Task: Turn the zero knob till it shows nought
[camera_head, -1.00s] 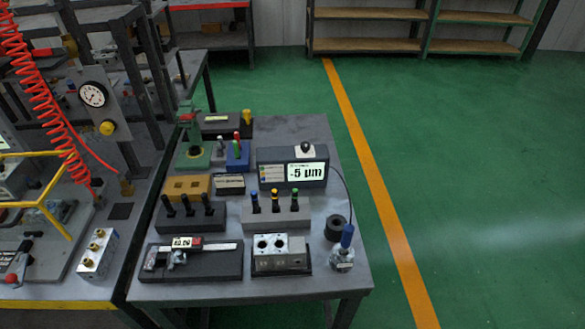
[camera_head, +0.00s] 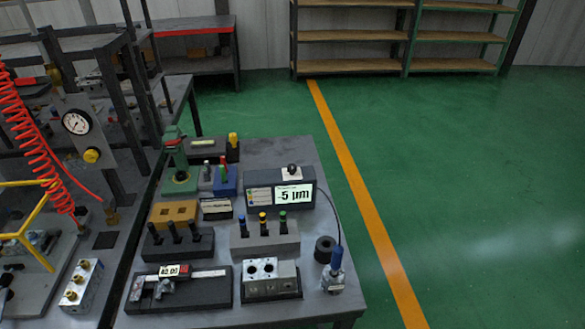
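A dark gauge box (camera_head: 261,196) stands toward the back right of the grey table. Its lit display (camera_head: 294,194) reads -5 µm. A black zero knob (camera_head: 292,169) on a pale plate sits on top of the box. Neither of my grippers is in the head view.
The table (camera_head: 285,153) carries several blocks, a caliper (camera_head: 172,285) and a metal valve block (camera_head: 270,278). A black ring (camera_head: 325,247) lies near the right edge. A bench with a red coiled hose (camera_head: 30,140) stands at the left. Green floor right of the table is clear.

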